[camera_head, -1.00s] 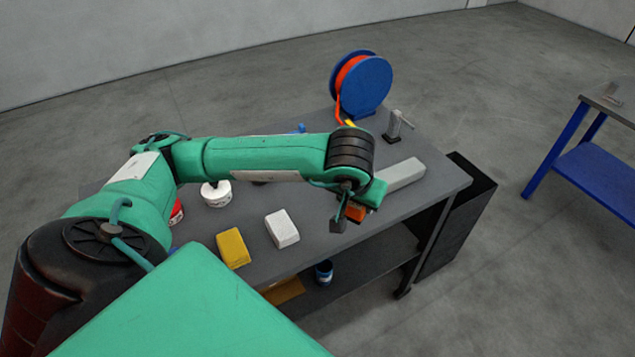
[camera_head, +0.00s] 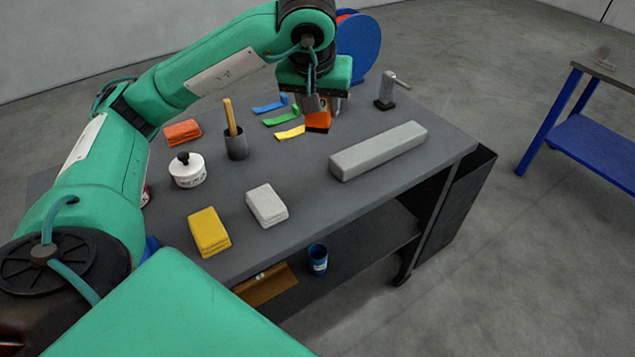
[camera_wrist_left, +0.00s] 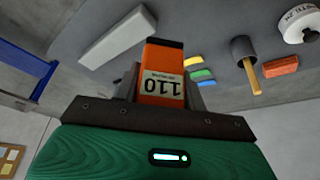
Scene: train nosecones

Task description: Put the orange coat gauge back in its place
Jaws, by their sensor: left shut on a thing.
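The orange coat gauge (camera_head: 318,121) is in my left gripper (camera_head: 322,108), above the far part of the grey table. Whether the gauge touches the table cannot be told. My right gripper is not in view.
The table (camera_head: 300,190) also holds a long grey block (camera_head: 378,151), a cup with a wooden handle (camera_head: 236,144), a white tub (camera_head: 187,171), an orange block (camera_head: 183,133), and yellow (camera_head: 209,232) and white (camera_head: 267,205) blocks. A clamp-like stand (camera_head: 388,92) and blue reel (camera_head: 360,45) are at the back.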

